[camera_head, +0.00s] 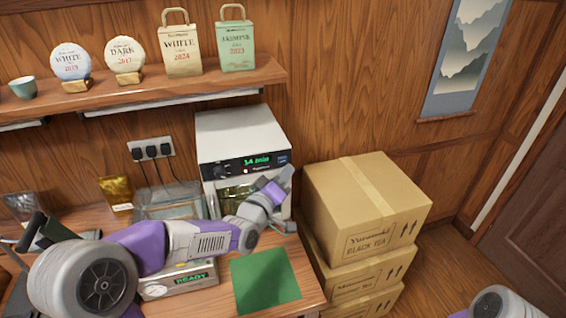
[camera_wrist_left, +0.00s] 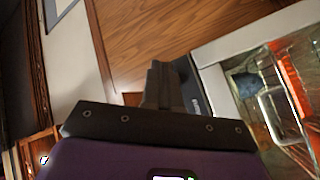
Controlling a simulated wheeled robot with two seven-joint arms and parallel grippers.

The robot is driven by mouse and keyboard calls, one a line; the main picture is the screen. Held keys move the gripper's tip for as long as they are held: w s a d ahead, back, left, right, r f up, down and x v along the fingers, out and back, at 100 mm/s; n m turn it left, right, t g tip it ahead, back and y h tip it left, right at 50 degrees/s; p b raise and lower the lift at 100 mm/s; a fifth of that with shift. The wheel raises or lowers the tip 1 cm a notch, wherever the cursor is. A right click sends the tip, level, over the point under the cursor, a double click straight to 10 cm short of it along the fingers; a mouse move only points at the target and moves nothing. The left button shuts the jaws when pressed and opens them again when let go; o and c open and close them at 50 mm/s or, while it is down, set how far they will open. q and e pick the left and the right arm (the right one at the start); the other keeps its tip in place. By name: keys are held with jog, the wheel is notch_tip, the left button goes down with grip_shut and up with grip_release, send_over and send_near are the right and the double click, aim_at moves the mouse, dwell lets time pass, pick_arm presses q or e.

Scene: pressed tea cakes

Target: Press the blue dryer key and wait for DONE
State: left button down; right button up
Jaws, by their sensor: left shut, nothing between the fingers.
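The white dryer (camera_head: 243,130) stands at the back of the table, its green display (camera_head: 257,161) reading "14 min". A small blue key (camera_head: 283,158) shows at the right end of its dark panel. My left gripper (camera_head: 287,176) is shut and empty, just in front of the dryer's right side, a little below the key. I cannot tell if it touches. In the left wrist view the shut fingers (camera_wrist_left: 158,82) are beside the dryer's dark panel; the key is not clear there. A dark bluish lump (camera_wrist_left: 247,86) shows behind the glass, near an orange glow. My right gripper is out of view.
Stacked cardboard boxes (camera_head: 367,207) stand close to the dryer's right. A green mat (camera_head: 265,281) lies in front, beside a device reading "READY" (camera_head: 183,281). A shelf (camera_head: 180,90) with tea cakes and bags hangs above. A glass-sided container (camera_head: 168,203) stands left of the dryer.

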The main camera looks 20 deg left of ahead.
pick_arm(q)
jog(key=s, duration=0.1)
jog(key=s+d+b, duration=0.1)
jog(key=s+d, duration=0.1)
jog(key=shift+s+d+b, duration=0.25)
jog(key=shift+s+b, duration=0.1)
dwell(0.4)
